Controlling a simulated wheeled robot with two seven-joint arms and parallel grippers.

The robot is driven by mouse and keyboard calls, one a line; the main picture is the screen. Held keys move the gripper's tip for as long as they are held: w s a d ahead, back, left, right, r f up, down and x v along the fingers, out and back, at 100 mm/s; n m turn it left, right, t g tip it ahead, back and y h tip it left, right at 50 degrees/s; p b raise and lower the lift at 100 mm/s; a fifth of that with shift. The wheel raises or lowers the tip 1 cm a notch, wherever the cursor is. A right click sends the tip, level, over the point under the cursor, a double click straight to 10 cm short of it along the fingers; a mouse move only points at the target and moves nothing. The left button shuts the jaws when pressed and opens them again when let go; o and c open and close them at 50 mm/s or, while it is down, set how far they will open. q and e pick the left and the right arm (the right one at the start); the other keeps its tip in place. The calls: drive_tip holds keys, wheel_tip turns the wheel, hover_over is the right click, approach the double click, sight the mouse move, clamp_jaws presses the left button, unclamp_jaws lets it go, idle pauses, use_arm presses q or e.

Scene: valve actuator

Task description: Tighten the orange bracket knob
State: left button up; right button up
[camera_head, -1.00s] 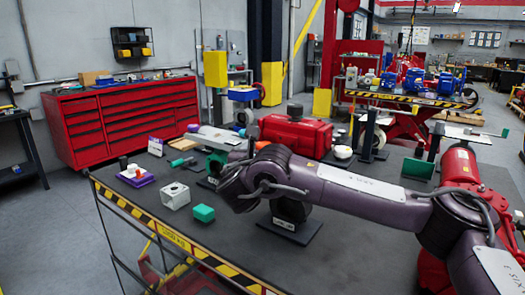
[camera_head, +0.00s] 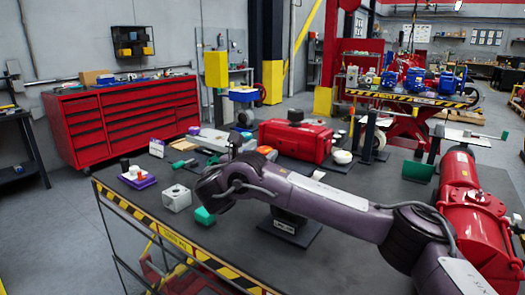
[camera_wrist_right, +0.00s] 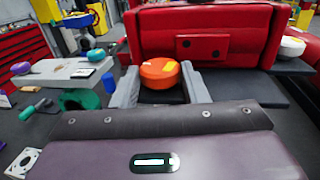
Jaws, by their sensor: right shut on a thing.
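The orange bracket knob (camera_wrist_right: 160,72) shows in the right wrist view as a round orange disc with a small yellow mark. It lies between the two grey fingers of my right gripper (camera_wrist_right: 160,88), which is shut on it. The knob sits in front of the red valve actuator (camera_wrist_right: 200,40). In the head view my right wrist (camera_head: 215,188) reaches over the bench from the right, and I cannot make out the knob there. The lower side of the knob and what holds it are hidden. My left gripper is not in view.
The red actuator (camera_head: 295,140) stands on the dark bench behind my right arm. A purple tray (camera_head: 138,181) is further left.

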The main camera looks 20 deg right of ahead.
drive_tip(key=m+g+h+p, duration=0.1)
drive_tip(key=m+g+h, duration=0.1)
drive_tip(key=g, duration=0.1)
drive_tip(key=m+g+h+p, duration=0.1)
drive_tip(key=shift+w+a+r+m+h+p, duration=0.3)
drive_tip(key=shift+w+f+m+g+h+p, duration=0.1)
drive_tip(key=shift+m+g+h+p, duration=0.3)
drive_tip(key=shift+g, duration=0.35)
drive_tip(key=shift+w+f+m+g+h+p, duration=0.1)
drive_tip(key=shift+m+g+h+p, duration=0.15)
drive_tip(key=shift+m+g, duration=0.4)
drive_tip(key=shift+a+f+m+g, duration=0.1)
drive_tip(key=shift+m+g, duration=0.25)
drive_tip(key=shift+g, duration=0.55)
drive_tip(key=shift+w, duration=0.1)
drive_tip(key=shift+w+m+g+h+b, duration=0.1)
drive_tip(key=shift+m+g+h+b, duration=0.25)
drive_tip(key=shift+m+g+b, duration=0.55)
drive_tip(key=shift+b, duration=0.35)
